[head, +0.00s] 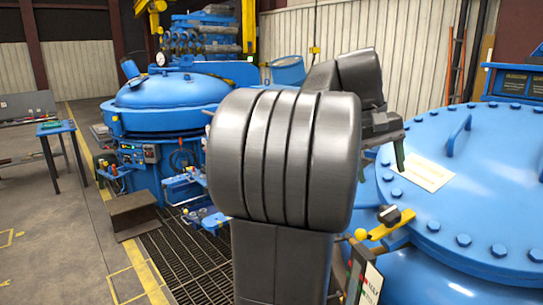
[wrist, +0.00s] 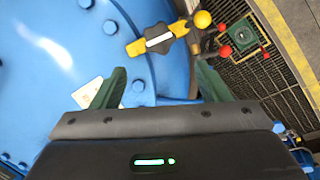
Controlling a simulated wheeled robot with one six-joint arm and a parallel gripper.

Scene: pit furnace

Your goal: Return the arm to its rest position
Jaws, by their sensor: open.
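My dark grey arm stands raised in the middle of the head view and hides much of the scene behind it. My gripper (head: 382,160) shows partly behind the arm on the right, its green fingers pointing down beside the near blue lid. In the wrist view my gripper (wrist: 160,82) is open, its two green fingers wide apart with nothing between them. Beyond the fingers is a yellow lever with a black knob (wrist: 158,38) at the blue lid's edge. The lever also shows in the head view (head: 384,228), below the gripper.
The large bolted blue lid (head: 470,175) fills the right. A second blue furnace (head: 170,100) stands behind on the left, with a brown step (head: 132,213) in front. Red and yellow ball knobs (wrist: 203,20) stand near the lid edge.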

